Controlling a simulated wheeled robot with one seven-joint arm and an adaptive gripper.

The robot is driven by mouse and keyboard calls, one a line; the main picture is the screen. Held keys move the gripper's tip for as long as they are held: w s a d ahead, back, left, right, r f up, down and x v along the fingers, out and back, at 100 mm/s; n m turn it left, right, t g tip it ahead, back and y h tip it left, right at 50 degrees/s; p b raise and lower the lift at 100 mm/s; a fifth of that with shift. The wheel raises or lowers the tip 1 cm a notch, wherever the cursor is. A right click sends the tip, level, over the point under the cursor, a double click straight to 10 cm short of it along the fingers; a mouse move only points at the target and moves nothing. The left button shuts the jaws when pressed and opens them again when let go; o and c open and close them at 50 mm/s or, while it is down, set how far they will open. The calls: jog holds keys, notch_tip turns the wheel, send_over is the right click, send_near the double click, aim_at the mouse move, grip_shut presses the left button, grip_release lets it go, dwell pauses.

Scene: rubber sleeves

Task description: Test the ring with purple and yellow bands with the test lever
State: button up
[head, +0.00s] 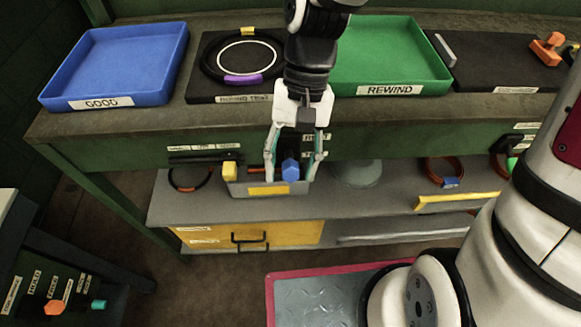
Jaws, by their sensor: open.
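The black ring (208,63) with a purple band at its front and a yellow band at its back lies flat on a black test board (201,93) on the bench. A thinner white ring shows inside it. My gripper (294,176) points down in front of the bench edge, right of and nearer than the ring. Its fingers are spread and hold nothing visible. A blue knob (291,170) appears between the fingers; I cannot tell whether they touch it. A yellow knob (230,171) shows to its left. I cannot tell which part is the test lever.
A blue GOOD tray (120,62) and a green REWIND tray (385,60) flank the board, both empty. An orange clamp-like part (547,48) stands at the back right. Below, a grey bin (235,188) and several rings occupy the shelf. A side panel (62,285) has orange and teal knobs.

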jog(key=shift+x, duration=0.8)
jog(key=shift+c, duration=0.6)
grip_shut()
